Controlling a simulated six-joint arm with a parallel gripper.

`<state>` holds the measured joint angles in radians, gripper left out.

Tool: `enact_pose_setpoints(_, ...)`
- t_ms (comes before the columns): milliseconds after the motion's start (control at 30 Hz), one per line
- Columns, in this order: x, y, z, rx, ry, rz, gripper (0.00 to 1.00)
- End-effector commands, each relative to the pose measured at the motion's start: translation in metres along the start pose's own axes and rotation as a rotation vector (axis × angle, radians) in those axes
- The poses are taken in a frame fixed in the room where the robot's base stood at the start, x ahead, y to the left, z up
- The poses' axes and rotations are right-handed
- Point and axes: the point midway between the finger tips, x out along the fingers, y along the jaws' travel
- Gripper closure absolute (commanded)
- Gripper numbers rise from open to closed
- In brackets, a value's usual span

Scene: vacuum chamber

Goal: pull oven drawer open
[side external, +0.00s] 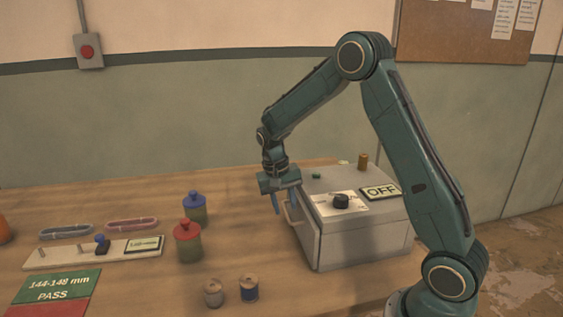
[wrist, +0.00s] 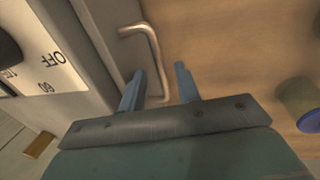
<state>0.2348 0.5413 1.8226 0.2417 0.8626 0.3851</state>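The oven (side external: 360,238) is a grey box with a black knob and an OFF label on top. Its drawer handle (side external: 290,218) is a pale bent bar on the left face; it also shows in the wrist view (wrist: 153,45). The drawer front looks flush with the box, though my gripper partly covers it. My gripper (side external: 282,206) points down at the handle. In the wrist view my gripper (wrist: 160,68) has its two blue fingers apart, with the lower part of the handle between them. I cannot tell whether either finger touches it.
A red-lidded jar (side external: 188,242) and a blue-lidded jar (side external: 195,209) stand left of the oven. Two spools (side external: 249,288) stand near the front. A gauge board (side external: 80,255) lies further left. The tabletop just left of the handle is clear.

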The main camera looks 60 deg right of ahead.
Motion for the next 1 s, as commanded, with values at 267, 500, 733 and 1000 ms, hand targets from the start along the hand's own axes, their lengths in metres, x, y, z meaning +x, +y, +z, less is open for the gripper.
enact_pose_setpoints(267, 0.0079, 0.0001, 0.0001, 0.000, 0.000, -0.001, 0.67)
enact_pose_setpoints(500, 0.0077, 0.0001, 0.0001, 0.000, 0.000, 0.000, 0.81)
enact_pose_setpoints(733, 0.0075, 0.0002, 0.0001, 0.000, 0.000, 0.000, 1.00)
enact_pose_setpoints(1000, 0.0064, -0.0057, 0.0000, -0.001, 0.000, -0.001, 1.00)
